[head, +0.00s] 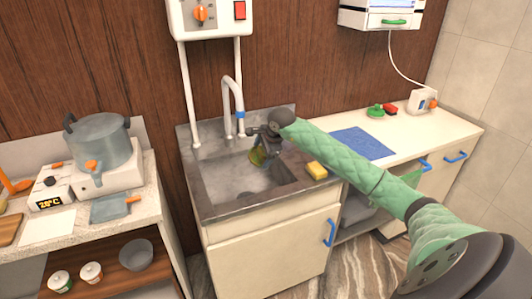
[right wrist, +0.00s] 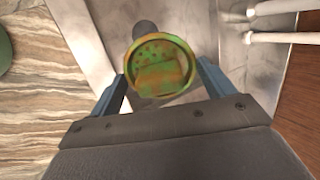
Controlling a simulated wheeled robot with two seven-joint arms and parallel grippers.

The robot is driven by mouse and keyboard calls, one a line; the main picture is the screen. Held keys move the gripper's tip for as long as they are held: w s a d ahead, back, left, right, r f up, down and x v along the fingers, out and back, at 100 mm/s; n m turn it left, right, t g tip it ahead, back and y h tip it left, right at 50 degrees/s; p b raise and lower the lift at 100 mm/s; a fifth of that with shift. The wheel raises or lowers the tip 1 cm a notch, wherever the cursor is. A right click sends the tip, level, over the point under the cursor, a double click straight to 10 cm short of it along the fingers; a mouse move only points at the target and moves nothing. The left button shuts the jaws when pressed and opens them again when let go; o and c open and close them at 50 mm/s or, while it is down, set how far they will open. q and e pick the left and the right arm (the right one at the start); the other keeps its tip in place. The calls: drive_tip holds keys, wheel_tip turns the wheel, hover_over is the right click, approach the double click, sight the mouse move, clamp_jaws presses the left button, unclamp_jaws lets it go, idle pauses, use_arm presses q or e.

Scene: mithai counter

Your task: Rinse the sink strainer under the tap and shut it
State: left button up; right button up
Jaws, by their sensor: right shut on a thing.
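The sink strainer (right wrist: 160,66) is a round cup with a yellow rim and a mottled green and orange inside. It sits between the two blue fingers of my right gripper (right wrist: 162,82), which is shut on it. In the head view the strainer (head: 257,156) hangs tilted over the sink basin (head: 225,180), below my right gripper (head: 262,143). The curved tap (head: 233,82) stands at the back of the sink, left of the gripper, with a blue part (head: 240,115) on it. I cannot tell whether water runs. My left gripper is not in view.
A yellow sponge (head: 317,170) lies on the sink's right edge. A blue mat (head: 362,143) lies on the counter to the right. A large pot (head: 102,143) stands on the left counter. A dark round drain (right wrist: 145,30) shows beyond the strainer.

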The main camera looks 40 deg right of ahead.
sight(256, 149)
drive_tip(key=shift+w, duration=0.9)
drive_tip(key=shift+w+a+f+p, duration=0.1)
drive_tip(key=shift+w+f+p, duration=0.1)
drive_tip(key=shift+w+p, duration=0.35)
drive_tip(key=shift+w+a+f, duration=0.1)
drive_tip(key=shift+w+f, duration=0.05)
drive_tip(key=shift+w, duration=0.35)
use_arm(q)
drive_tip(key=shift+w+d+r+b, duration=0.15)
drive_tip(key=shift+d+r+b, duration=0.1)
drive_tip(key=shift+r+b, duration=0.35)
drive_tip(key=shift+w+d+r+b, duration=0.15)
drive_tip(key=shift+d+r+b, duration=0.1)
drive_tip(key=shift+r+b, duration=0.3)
use_arm(e)
drive_tip(key=w+f, duration=0.1)
drive_tip(key=w, duration=0.5)
drive_tip(key=shift+a+f, duration=0.15)
drive_tip(key=shift+a, duration=0.15)
drive_tip(key=shift+w, duration=0.1)
